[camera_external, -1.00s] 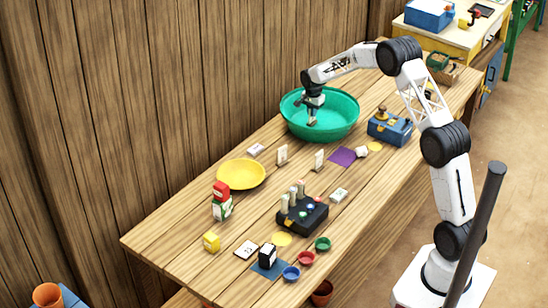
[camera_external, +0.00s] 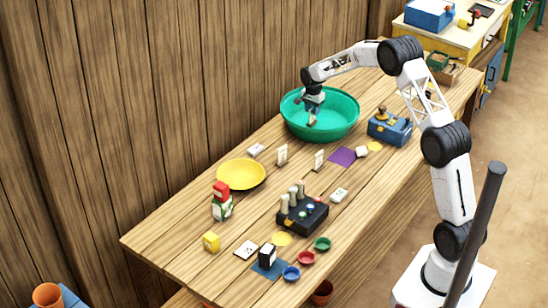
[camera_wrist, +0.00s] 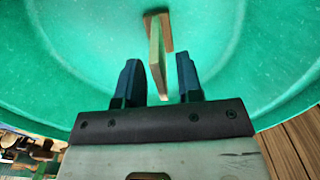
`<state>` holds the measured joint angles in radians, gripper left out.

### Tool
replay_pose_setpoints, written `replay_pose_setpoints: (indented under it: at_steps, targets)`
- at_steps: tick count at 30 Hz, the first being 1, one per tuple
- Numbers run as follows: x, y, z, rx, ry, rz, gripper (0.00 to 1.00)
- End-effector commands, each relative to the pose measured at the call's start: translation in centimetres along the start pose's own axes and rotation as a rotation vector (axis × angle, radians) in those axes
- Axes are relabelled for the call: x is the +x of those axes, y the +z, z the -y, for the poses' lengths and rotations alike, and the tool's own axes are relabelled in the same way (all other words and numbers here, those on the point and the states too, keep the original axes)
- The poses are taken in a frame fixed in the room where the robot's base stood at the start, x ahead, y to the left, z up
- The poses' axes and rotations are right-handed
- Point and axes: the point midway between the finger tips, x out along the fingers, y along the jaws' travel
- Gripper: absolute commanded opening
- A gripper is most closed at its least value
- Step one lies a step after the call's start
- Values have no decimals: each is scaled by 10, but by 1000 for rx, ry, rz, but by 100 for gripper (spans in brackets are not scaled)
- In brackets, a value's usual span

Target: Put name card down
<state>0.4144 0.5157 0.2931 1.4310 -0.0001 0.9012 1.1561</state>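My gripper (camera_wrist: 160,85) is open inside the green basin (camera_wrist: 85,60), with its two dark fingers apart. A thin tan card or board (camera_wrist: 158,58), seen nearly edge-on, stands between and just beyond the fingers, with gaps on both sides. It looks like the name card, but its face is hidden. In the external view, my gripper (camera_external: 312,120) points down into the green basin (camera_external: 345,128); the card there is too small to make out. Two small upright white cards (camera_external: 282,154) (camera_external: 319,160) stand on the table in front of the basin.
The basin's raised rim surrounds my gripper. A plank wall (camera_external: 150,100) runs along the table's back.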

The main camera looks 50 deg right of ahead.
Motion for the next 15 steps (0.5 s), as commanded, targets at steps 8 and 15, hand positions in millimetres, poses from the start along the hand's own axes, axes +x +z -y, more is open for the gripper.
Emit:
replay_pose_setpoints:
  at_steps: [8, 15]
  targets:
    - [-40, 0, 0, 0, -2, -1, 34]
    - [-78, 0, 0, 0, 0, 0, 34]
